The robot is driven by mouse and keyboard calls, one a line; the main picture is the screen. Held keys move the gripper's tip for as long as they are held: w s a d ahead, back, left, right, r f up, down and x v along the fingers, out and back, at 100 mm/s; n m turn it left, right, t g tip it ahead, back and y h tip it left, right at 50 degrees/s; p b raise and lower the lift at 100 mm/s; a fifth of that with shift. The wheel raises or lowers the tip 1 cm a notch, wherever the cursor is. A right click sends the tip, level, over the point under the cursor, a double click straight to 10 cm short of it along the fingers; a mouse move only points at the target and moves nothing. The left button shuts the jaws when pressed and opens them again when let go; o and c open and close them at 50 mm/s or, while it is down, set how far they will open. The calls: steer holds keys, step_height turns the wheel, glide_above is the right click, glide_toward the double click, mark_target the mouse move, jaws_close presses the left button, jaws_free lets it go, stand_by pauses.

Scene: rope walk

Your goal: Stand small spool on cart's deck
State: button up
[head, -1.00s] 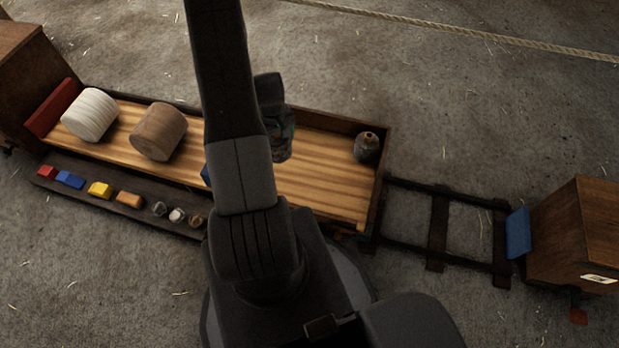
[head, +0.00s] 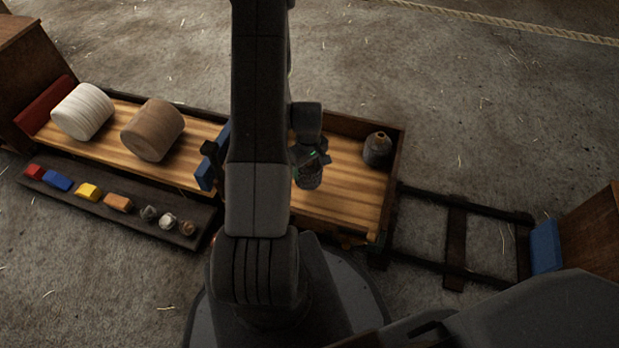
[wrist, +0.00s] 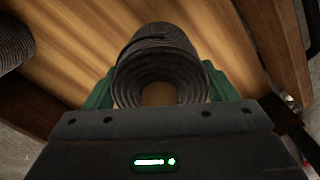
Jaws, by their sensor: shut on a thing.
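My gripper (wrist: 160,92) is shut on a dark, ridged, cord-wound small spool (wrist: 158,50), held between its green fingers. The wrist view looks onto the spool's ringed end, with the cart's wooden deck (wrist: 85,60) behind it. In the head view, the held spool (head: 309,176) appears over the right half of the cart's striped deck (head: 345,195), just right of my arm. My arm hides part of the deck, and I cannot tell whether the spool touches the boards.
A dark round object (head: 377,150) stands in the deck's far right corner. A white spool (head: 82,111) and brown spool (head: 153,130) lie at left. A blue block (head: 206,172) shows beside my arm. A tray (head: 110,212) of small pieces lies in front. Rails (head: 455,240) run right.

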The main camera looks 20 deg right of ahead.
steer(key=shift+f+b, duration=0.75)
steer(key=shift+f, duration=1.85)
steer(key=shift+f, duration=0.25)
steer(key=o, duration=1.2)
steer(key=shift+c, duration=0.2)
steer(key=shift+r, duration=0.15)
step_height(320, 180, up, 12)
steer(key=p, duration=0.4)
steer(key=shift+r+p, duration=0.1)
steer(key=shift+p, duration=0.25)
